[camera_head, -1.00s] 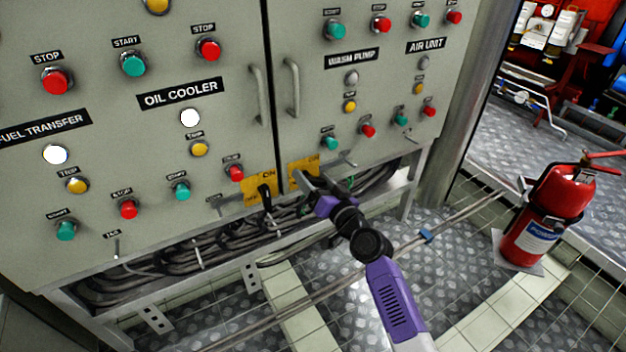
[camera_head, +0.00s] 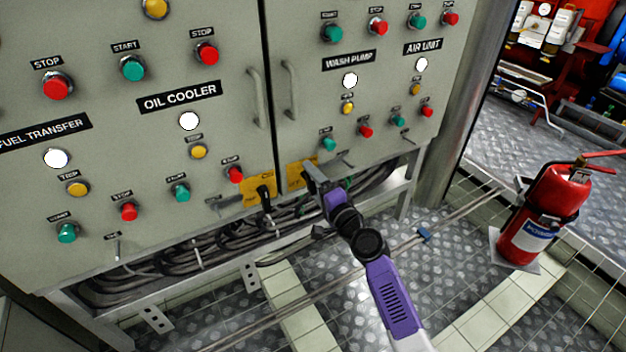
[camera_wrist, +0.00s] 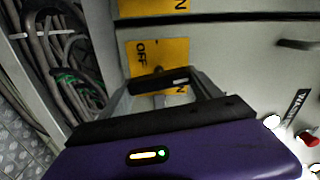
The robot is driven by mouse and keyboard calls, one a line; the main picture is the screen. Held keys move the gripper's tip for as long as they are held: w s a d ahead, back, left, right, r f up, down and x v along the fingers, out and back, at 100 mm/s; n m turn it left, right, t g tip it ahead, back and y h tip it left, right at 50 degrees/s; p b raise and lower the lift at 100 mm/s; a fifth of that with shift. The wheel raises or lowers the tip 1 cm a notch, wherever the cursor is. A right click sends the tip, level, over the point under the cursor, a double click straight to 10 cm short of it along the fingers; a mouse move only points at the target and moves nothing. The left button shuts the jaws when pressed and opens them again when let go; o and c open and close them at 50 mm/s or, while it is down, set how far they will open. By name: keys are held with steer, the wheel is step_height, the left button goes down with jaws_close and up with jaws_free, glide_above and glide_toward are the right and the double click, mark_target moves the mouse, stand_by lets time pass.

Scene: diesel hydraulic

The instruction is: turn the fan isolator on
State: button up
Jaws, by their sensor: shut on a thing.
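Two yellow isolator plates sit at the bottom of the grey cabinet, either side of the door gap. The right plate (camera_head: 296,172) has my gripper (camera_head: 312,178) at it; its lettering also shows in the wrist view (camera_wrist: 142,50), with "OFF" and a partly hidden "N". My gripper is shut on that plate's black isolator handle (camera_wrist: 160,80), which lies across the picture between the fingers, one end beside the "N". The left plate (camera_head: 254,186) has its own black handle (camera_head: 264,197), untouched. No name label is legible, so I cannot tell which one is the fan's.
Lamps above WASH PUMP's lower buttons (camera_head: 350,80) and below AIR UNIT (camera_head: 422,64) glow white. Cables (camera_head: 220,235) hang below the cabinet. Long door handles (camera_head: 290,90) stand out above the plates. A red fire extinguisher (camera_head: 540,215) stands on the right.

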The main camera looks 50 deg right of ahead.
steer(key=shift+m, duration=0.8)
steer(key=shift+f, duration=0.1)
steer(key=o, duration=1.4)
steer(key=shift+v, duration=3.9)
steer(key=shift+s, duration=0.1)
steer(key=b+v, duration=0.1)
steer(key=v, duration=0.6)
steer(key=shift+s, duration=0.4)
